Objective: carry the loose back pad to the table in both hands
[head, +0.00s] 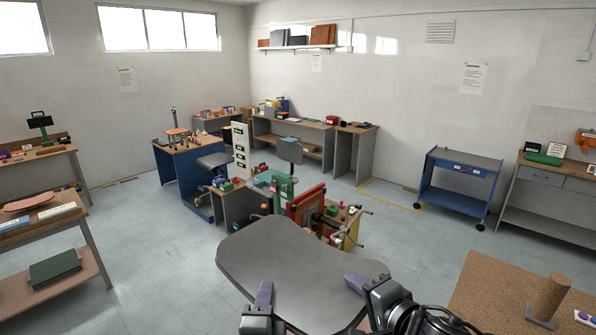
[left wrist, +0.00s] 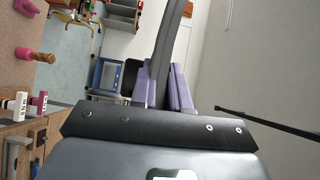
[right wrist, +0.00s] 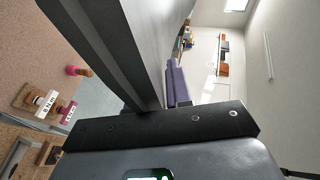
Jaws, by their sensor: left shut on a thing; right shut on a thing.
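The loose back pad (head: 285,255) is a wide dark grey panel with rounded corners, held in front of me in the head view. My left gripper (head: 265,292) is shut on its near edge at the left. My right gripper (head: 359,282) is shut on its near edge at the right. In the left wrist view the pad (left wrist: 170,40) shows edge-on between purple fingers (left wrist: 165,88). In the right wrist view the pad (right wrist: 150,45) covers much of the picture and hides one finger. I cannot tell which table the task means.
A brown speckled tabletop (head: 490,290) with a brown post (head: 548,295) is at the near right. A table at the left (head: 50,228) bears a reddish pad (head: 28,201). A blue cart (head: 460,180) stands behind. Cluttered benches and a red fixture (head: 305,208) lie beyond the pad. Floor is clear at the left middle.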

